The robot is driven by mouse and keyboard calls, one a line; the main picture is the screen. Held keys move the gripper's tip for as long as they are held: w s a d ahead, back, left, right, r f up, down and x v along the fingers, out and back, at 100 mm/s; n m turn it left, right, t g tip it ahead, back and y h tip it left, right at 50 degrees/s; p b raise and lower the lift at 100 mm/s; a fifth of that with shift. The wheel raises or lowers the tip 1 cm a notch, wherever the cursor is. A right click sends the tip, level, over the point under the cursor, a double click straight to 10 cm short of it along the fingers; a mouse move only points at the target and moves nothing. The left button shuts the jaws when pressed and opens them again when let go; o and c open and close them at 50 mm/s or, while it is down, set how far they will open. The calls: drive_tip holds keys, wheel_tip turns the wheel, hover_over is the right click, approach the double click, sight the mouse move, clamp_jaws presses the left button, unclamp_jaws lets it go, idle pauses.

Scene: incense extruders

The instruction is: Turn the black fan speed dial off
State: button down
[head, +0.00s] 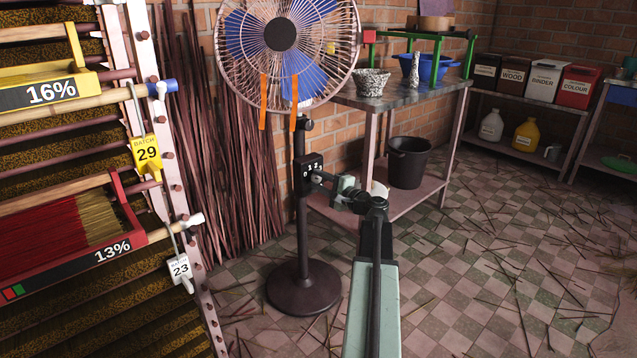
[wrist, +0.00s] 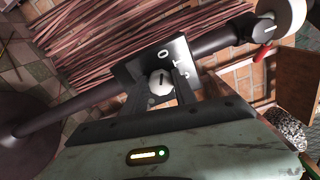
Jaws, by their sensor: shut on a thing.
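The fan's black speed box (head: 306,166) is on the fan pole, with white numbers along its top. In the wrist view the black box (wrist: 133,72) carries a round pale dial (wrist: 160,83) with a dark pointer mark, so the knob itself looks white-grey, not black. A "0" is printed by its upper edge; other marks are partly hidden by a finger. My gripper (head: 319,180) reaches the front of the box. In the wrist view my gripper's fingers (wrist: 163,86) sit on both sides of the dial, shut on it. The pointer's exact setting is unclear.
The fan (head: 252,65) stands on a round base (head: 304,287), with orange ribbons hanging from its cage. A drying rack (head: 150,190) is at left. A metal table (head: 425,97) with a black bucket (head: 407,162) below is at right. Tiled floor at right has scattered sticks.

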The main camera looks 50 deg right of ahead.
idle(0.4)
drive_tip(key=c, duration=1)
unclamp_jaws()
drive_tip(key=s, duration=0.7)
drive_tip(key=shift+s+a, duration=0.3)
